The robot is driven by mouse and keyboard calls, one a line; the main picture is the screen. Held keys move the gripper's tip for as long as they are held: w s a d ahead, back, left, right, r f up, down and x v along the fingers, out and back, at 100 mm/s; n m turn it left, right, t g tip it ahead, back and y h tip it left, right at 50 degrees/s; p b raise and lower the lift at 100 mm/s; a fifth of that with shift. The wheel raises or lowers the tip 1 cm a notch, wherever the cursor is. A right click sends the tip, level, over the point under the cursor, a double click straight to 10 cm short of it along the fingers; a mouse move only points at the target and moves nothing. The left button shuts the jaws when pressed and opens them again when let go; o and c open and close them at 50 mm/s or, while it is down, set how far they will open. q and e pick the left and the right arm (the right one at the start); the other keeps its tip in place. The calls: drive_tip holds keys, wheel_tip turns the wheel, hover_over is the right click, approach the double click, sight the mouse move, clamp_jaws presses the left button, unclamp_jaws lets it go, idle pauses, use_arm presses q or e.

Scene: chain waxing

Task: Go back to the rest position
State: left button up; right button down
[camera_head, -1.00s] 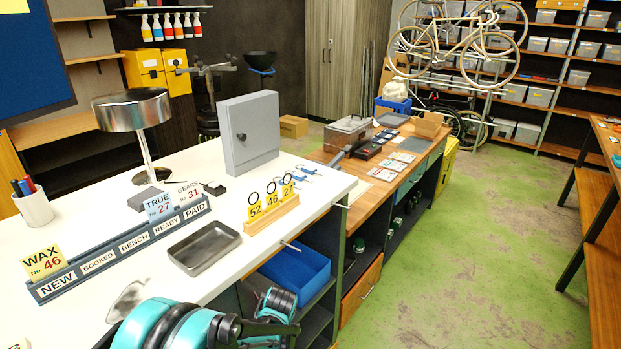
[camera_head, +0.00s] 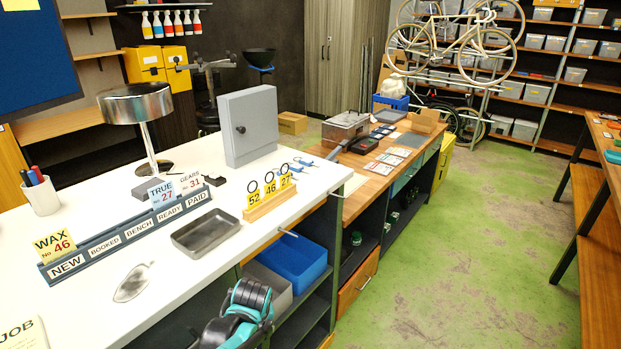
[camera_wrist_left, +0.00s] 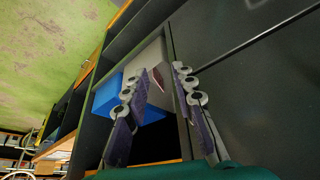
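My left gripper (camera_wrist_left: 161,100) shows in the left wrist view. Its two fingers are apart with nothing between them, in front of the under-counter shelves. A teal and black arm part (camera_head: 240,315), mine, is at the bottom of the head view, beside the counter's open shelf side. No gripper fingers can be made out clearly there. My right gripper is in neither current view.
The white counter (camera_head: 100,205) carries a grey tray (camera_head: 206,233), a ticket rail (camera_head: 125,233) and a lamp (camera_head: 136,104). A blue bin (camera_head: 295,262) sits on the shelf below. The green floor (camera_head: 450,250) to the right is open.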

use_arm(q)
drive_tip(key=s+a+r+m+t, duration=0.1)
drive_tip(key=s+r, duration=0.3)
drive_tip(key=s, duration=0.4)
drive_tip(key=s+a+r+m+t+h, duration=0.1)
drive_tip(key=s+a+r+m, duration=0.1)
drive_tip(key=s, duration=0.7)
wheel_tip(320, 180, up, 2)
drive_tip(key=shift+a+r+m+t, duration=0.2)
drive_tip(key=shift+a+m+t, duration=0.15)
drive_tip(key=shift+m, duration=0.25)
